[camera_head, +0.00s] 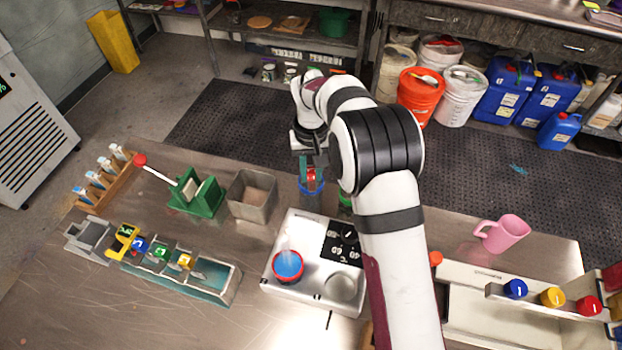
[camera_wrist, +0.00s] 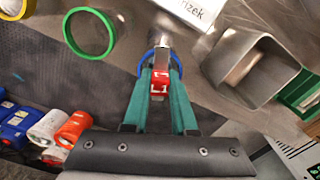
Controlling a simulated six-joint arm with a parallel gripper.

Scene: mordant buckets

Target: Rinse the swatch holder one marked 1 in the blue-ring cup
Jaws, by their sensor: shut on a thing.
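My gripper (camera_wrist: 160,84) has teal fingers and is shut on a red swatch holder (camera_wrist: 159,83) with a white mark that looks like a 1. In the head view the red holder (camera_head: 311,176) hangs from my gripper (camera_head: 309,166) at the mouth of the blue-ring cup (camera_head: 311,197). In the wrist view the blue ring (camera_wrist: 150,53) shows behind and around the holder's far end. The holder is lined up with the ring, but I cannot tell how deep its lower end sits. The cup's inside is mostly hidden.
A green-ring cup (camera_wrist: 88,33) stands beside it. A grey metal bin (camera_head: 252,195) and a green rack (camera_head: 195,192) stand left. A hotplate (camera_head: 313,290) bears a steaming red-rimmed pot of blue liquid. A tray (camera_head: 222,275) holds several other holders.

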